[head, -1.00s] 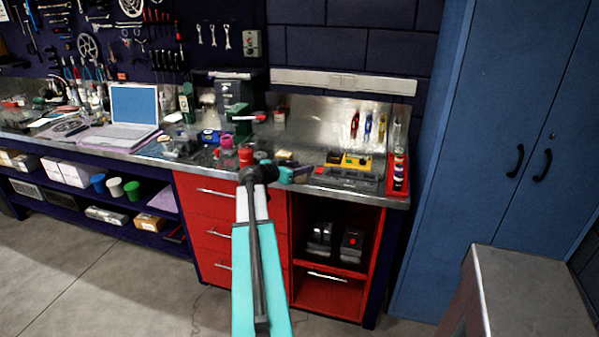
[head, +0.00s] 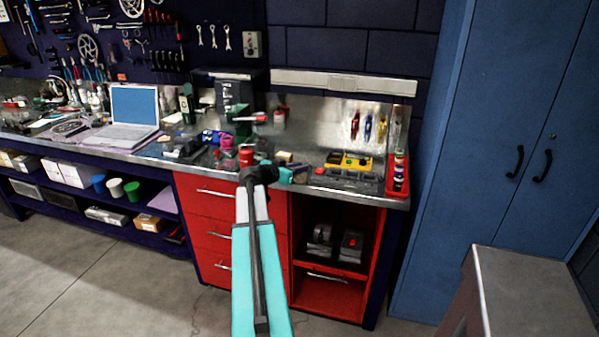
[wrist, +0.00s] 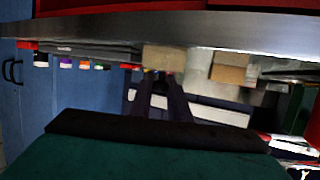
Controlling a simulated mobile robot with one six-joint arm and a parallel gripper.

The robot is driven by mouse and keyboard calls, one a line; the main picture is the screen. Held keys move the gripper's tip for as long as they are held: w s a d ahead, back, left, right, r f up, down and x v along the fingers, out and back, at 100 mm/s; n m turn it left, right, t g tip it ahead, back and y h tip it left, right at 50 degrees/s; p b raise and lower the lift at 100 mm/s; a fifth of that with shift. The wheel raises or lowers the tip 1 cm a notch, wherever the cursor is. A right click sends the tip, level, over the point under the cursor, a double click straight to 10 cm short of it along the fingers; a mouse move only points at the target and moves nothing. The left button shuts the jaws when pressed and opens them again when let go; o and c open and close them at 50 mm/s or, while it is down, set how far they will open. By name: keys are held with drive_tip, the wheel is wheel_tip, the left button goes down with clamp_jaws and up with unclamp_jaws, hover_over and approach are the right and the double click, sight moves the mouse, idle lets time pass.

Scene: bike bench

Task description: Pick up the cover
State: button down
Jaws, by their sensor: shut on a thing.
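My gripper (wrist: 160,98) shows in the wrist view as two dark fingers reaching away from the camera. They are shut on a small tan block (wrist: 165,58) at their tips. I take this block to be the cover, but its shape is only partly visible. In the head view my teal wrist hides the fingers, and a small tan piece (head: 284,157) shows just beyond it, over the bench. I cannot tell whether the held block touches the bench top.
The wrist view is upside down, with the steel bench edge (wrist: 220,32) close by. Another tan block (wrist: 229,70) is beside the held one. In the head view, a yellow case (head: 350,161) and a red bottle rack (head: 398,175) stand right; a laptop (head: 133,115) stands left.

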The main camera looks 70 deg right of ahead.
drive_tip(key=shift+r, duration=0.1)
drive_tip(key=shift+r+b, duration=0.7)
drive_tip(key=shift+r, duration=0.95)
drive_tip(key=a+r+b, duration=0.1)
drive_tip(key=a+b, duration=0.2)
drive_tip(key=a, duration=1.3)
drive_tip(key=shift+s+r+b, duration=0.25)
drive_tip(key=shift+s+b, duration=0.1)
drive_tip(key=shift+s, duration=0.05)
